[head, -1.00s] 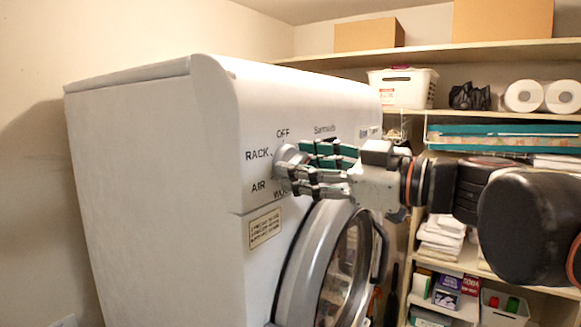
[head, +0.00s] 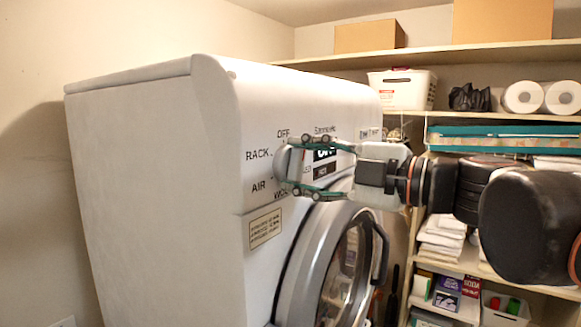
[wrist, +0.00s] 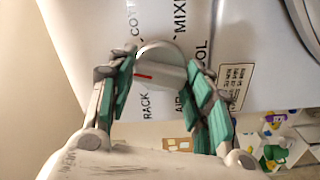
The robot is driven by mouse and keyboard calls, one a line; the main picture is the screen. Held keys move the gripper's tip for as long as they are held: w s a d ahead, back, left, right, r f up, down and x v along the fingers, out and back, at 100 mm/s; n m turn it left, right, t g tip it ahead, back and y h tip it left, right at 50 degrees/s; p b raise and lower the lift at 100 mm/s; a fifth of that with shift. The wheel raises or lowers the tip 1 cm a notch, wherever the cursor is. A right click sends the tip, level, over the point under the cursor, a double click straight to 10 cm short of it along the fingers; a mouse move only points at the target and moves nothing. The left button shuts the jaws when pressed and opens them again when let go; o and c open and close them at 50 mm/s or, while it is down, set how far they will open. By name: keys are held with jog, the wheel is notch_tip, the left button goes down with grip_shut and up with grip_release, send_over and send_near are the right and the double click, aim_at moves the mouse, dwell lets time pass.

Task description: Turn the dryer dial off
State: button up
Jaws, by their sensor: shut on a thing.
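The white dryer (head: 150,190) stands on the left in the head view, with a round door below its panel. Its grey dial (head: 282,163) is on the front panel, ringed by labels such as OFF, RACK and AIR. In the wrist view the dial (wrist: 160,72) shows a red mark, which lies near the RACK label. My gripper (head: 296,166) is at the dial with one finger above and one below. It is shut on the dial; the wrist view shows its green-padded fingers (wrist: 158,85) on either side. My gripper hides part of the dial and some labels.
The dryer's round door (head: 310,265) with a dark handle sits below my gripper. Shelves on the right hold a white basket (head: 402,88), paper rolls (head: 541,97), cardboard boxes (head: 369,35) and folded towels (head: 440,235).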

jog(key=shift+n, duration=0.8)
jog(key=o, duration=1)
jog(key=shift+o, duration=0.2)
jog(key=v, duration=1.2)
